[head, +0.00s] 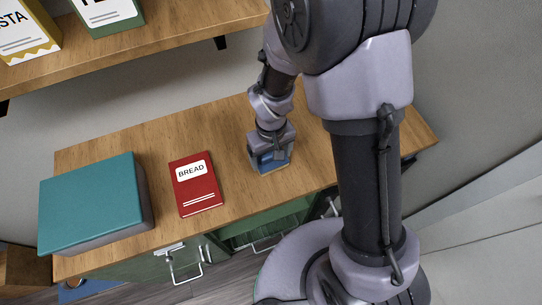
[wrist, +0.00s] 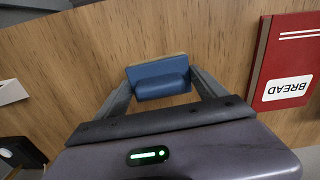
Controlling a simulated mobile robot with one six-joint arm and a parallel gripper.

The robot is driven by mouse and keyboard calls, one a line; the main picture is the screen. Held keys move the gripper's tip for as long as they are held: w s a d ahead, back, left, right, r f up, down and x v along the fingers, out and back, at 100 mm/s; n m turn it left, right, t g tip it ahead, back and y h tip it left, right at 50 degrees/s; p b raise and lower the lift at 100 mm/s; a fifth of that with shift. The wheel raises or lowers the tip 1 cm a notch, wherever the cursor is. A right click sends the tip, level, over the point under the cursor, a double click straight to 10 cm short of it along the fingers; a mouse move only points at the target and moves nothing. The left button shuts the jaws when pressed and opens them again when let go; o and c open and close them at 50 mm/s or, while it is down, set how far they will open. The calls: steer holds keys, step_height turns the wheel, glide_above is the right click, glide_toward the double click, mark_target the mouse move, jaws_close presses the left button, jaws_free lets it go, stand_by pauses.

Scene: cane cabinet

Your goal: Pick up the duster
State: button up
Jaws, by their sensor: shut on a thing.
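The duster (wrist: 158,84) is a small blue block with a tan edge. In the wrist view it sits between the two fingers of my gripper (wrist: 162,90), which is shut on it. In the head view my gripper (head: 271,152) points down over the right half of the wooden cabinet top, with the blue duster (head: 272,162) at its tip. The fingers and wrist hide part of the duster there. It is at or very close to the wood; I cannot tell whether it touches.
A red BREAD book (head: 195,184) lies left of my gripper, and also shows in the wrist view (wrist: 287,62). A teal-topped box (head: 92,200) stands farther left. A wooden shelf (head: 150,42) with boxes hangs above at the back. Bare wood surrounds the duster.

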mark_target(271, 153)
step_height(271, 153, up, 3)
steer(key=shift+r+p, duration=0.1)
steer(key=shift+p, duration=0.65)
steer(key=s+a, duration=0.1)
steer(key=s, duration=0.3)
steer(key=s+a, duration=0.2)
steer(key=s, duration=0.2)
steer(key=s+a+p, duration=0.1)
steer(key=s, duration=0.3)
steer(key=shift+a+r, duration=0.35)
steer(key=shift+r, duration=0.05)
steer(key=shift+s+a+f+b, duration=0.35)
steer(key=shift+s+f+b, duration=0.1)
steer(key=shift+b, duration=0.75)
steer(key=shift+s+a+r+b, duration=0.1)
steer(key=shift+s+r+b, duration=0.3)
steer(key=shift+b, duration=0.95)
steer(key=shift+s+a+r+b, duration=0.15)
steer(key=shift+s+b, duration=0.45)
steer(key=shift+b, duration=0.75)
